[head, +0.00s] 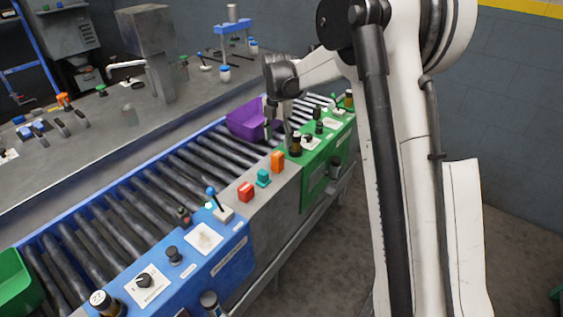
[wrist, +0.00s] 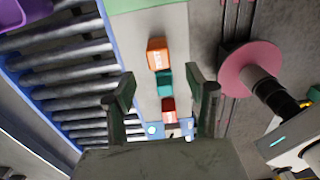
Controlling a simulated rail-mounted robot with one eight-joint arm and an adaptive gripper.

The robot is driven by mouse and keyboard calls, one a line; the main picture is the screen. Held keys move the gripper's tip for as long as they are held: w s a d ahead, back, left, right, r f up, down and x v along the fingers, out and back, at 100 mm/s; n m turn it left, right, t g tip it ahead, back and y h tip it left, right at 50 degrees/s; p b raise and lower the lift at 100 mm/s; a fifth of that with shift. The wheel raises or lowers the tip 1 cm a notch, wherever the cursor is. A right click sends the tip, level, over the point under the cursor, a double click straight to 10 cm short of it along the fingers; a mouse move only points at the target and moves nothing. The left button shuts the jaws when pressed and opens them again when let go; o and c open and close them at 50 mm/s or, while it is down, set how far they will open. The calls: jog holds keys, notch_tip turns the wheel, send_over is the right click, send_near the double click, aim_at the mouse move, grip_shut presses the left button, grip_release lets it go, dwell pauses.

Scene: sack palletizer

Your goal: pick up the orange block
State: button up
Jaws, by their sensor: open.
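The orange block (head: 277,161) stands upright on the grey ledge between the blue and green control panels. In the wrist view, the orange block (wrist: 157,54) is ahead of my open fingers and nearest the green panel. My gripper (wrist: 162,78) is open and empty, with one dark finger on each side of the row of blocks. In the head view my gripper (head: 278,126) hangs beyond the orange block, near the purple bin; its fingers are small and dark there. No contact with a block shows.
A teal block (head: 263,178) and a red block (head: 246,192) stand in line with the orange one. The roller conveyor (head: 150,200) runs alongside, with a purple bin (head: 250,119) on it. Knobs and bottles stand on the green panel (head: 322,160) and blue panel (head: 190,270).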

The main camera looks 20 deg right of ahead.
aim_at(278, 162)
notch_tip(278, 162, down, 11)
jog(key=shift+w, duration=0.1)
jog(key=c, duration=1.3)
jog(key=shift+o, duration=0.2)
jog(key=shift+r, duration=0.1)
